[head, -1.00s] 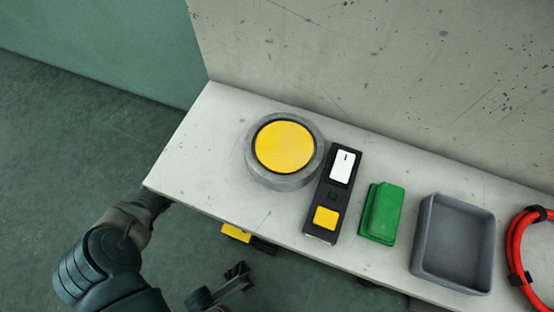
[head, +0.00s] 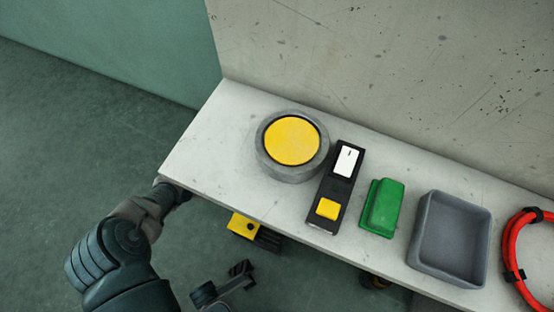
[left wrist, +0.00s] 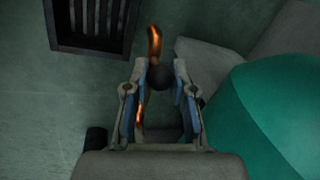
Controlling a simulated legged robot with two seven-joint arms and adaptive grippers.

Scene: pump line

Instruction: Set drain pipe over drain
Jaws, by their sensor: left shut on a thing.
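A copper-coloured pipe (left wrist: 155,45) shows in the left wrist view, with a dark round part (left wrist: 160,77) at its near end. My left gripper (left wrist: 162,75) is shut on it, one finger at each side. A second bit of copper (left wrist: 139,115) shows between the fingers. A drain with a dark slatted grate (left wrist: 92,22) lies in the floor at the upper left. The pipe's upper end is to the right of the grate, apart from it in the picture. In the head view the bench hides the left gripper and pipe. My right gripper is not in view.
The bench (head: 225,150) carries a round yellow-topped unit (head: 292,141), a black switch box (head: 336,187), a green block (head: 382,207), a grey tray (head: 412,248) and a red hose (head: 510,250). A yellow part (head: 243,225) is below its edge. A large teal shape (left wrist: 275,110) is right of my left gripper.

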